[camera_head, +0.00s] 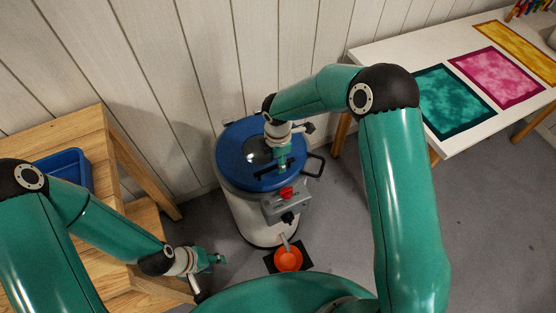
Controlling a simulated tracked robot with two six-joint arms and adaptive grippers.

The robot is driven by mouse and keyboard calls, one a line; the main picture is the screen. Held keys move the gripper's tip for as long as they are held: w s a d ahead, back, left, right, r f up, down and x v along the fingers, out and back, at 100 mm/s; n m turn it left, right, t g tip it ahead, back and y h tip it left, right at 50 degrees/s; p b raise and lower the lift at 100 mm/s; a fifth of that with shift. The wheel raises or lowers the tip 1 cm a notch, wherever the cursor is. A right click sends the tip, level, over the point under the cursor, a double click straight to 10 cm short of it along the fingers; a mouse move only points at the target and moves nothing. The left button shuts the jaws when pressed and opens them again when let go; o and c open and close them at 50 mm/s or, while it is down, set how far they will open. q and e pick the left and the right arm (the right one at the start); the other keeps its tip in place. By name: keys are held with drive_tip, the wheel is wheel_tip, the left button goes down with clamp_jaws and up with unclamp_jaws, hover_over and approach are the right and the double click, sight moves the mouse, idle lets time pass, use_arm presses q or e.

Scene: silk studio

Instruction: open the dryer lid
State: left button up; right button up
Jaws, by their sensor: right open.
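The dryer (248,215) is a white drum standing on the floor in the middle of the head view. Its round blue lid (236,140) appears to lie flat and closed on top. A dark lid handle (314,165) sticks out at the lid's right side. My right gripper (283,166) is open and points down over the lid, left of the handle; I cannot tell whether it touches the lid. My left gripper (218,259) is low, left of the dryer's base, and apart from it; its fingers are too small to read.
A grey control box (287,206) with a red knob sits on the dryer's front. A wooden table (75,133) with a blue bin (66,168) is left. A white table (415,52) with coloured silks is right.

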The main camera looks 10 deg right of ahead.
drive_tip(key=shift+f, duration=0.4)
clamp_jaws()
